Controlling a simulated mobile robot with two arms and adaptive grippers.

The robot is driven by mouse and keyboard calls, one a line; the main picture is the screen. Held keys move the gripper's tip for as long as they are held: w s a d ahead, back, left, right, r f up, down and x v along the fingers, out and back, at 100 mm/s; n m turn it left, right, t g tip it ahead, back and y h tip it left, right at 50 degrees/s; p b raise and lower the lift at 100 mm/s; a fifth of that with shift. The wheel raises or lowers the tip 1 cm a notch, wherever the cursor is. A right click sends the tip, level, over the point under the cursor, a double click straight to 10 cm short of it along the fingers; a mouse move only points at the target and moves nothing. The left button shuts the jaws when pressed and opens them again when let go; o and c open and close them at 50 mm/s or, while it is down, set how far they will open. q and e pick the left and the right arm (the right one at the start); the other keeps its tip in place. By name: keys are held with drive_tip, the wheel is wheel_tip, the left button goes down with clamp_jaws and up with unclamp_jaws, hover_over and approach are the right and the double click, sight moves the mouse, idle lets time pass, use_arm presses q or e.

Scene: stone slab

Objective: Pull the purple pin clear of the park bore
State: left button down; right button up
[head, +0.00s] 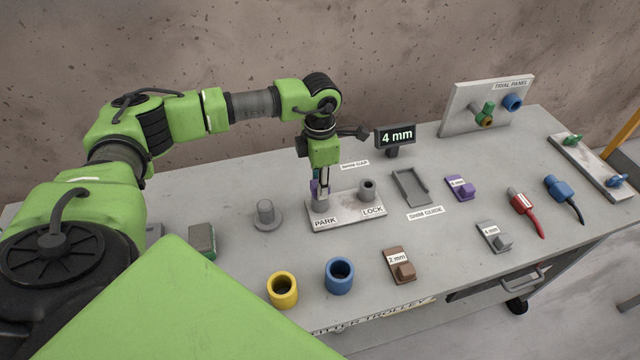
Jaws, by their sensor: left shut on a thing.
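My left gripper (322,188) points straight down over the PARK side of a grey block (345,215) and is shut on the purple pin (314,187). Only a bit of purple shows beside the fingers; the rest of the pin is hidden by them. The park bore (322,205) is a short grey collar right under the fingertips. I cannot tell how deep the pin sits in it. The lock bore (367,189) is a second grey collar to the right, and it looks empty. My right gripper is not in view.
A "4 mm" display (395,138) stands behind the block. A grey shim guide tray (411,188) lies to the right, a grey knob (265,214) to the left.

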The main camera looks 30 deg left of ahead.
use_arm(q)
drive_tip(key=shift+r+p, duration=1.35)
drive_tip(key=shift+r, duration=1.1)
drive_tip(key=shift+r+p, duration=0.45)
drive_tip(key=shift+r, duration=0.3)
wheel_tip(320, 180, up, 4)
drive_tip(key=shift+r+p, duration=0.25)
drive_tip(key=shift+p, duration=0.85)
